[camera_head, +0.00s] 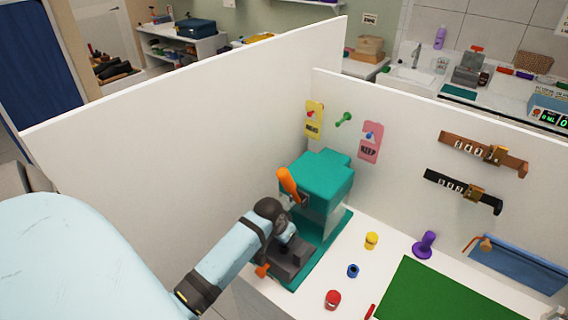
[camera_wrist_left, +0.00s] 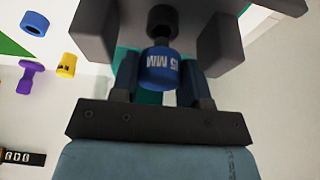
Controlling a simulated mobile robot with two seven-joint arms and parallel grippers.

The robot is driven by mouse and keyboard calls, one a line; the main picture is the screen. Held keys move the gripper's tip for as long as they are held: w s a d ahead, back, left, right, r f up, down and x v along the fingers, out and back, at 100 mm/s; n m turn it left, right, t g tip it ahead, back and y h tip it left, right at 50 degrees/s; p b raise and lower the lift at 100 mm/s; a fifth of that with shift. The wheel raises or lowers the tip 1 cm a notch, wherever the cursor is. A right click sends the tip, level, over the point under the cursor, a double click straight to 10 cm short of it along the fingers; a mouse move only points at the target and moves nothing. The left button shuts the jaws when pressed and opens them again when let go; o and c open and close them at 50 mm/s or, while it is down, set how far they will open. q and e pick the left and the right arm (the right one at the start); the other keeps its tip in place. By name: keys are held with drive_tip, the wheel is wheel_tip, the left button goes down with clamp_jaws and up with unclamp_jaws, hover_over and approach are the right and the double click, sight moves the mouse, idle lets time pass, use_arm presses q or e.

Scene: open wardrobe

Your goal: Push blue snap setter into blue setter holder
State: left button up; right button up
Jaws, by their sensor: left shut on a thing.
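In the head view, my left gripper (camera_head: 284,238) is at the front of the teal press (camera_head: 325,180) and hides the held piece. A small blue piece with a dark hole (camera_head: 352,270) stands on the table; I cannot tell whether it is the holder. My right gripper is out of view.
The press has an orange handle (camera_head: 288,184). Yellow (camera_head: 371,240), red (camera_head: 333,299) and purple (camera_head: 425,245) pieces stand right of it. A green mat (camera_head: 430,295) lies on the white table. White panels (camera_head: 190,140) rise behind and left of the press.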

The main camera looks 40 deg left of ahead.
use_arm(q)
drive_tip(key=shift+r, duration=1.75)
idle(0.5)
drive_tip(key=shift+w+d+r, duration=0.1)
drive_tip(key=shift+d+r, duration=0.05)
drive_tip(key=w+d+r+m+h, duration=0.1)
drive_tip(key=d+r+m, duration=0.1)
drive_tip(key=d+r, duration=0.55)
drive_tip(key=w+d+r+m, duration=0.15)
drive_tip(key=d+r, duration=0.35)
drive_tip(key=d, duration=0.5)
drive_tip(key=w+f+m+g+h, duration=0.3)
drive_tip(key=w+f+m, duration=0.5)
drive_tip(key=f+m, duration=0.5)
drive_tip(key=shift+d+f+m+g, duration=0.35)
drive_tip(key=shift+d+m, duration=0.1)
drive_tip(key=shift+m, duration=0.3)
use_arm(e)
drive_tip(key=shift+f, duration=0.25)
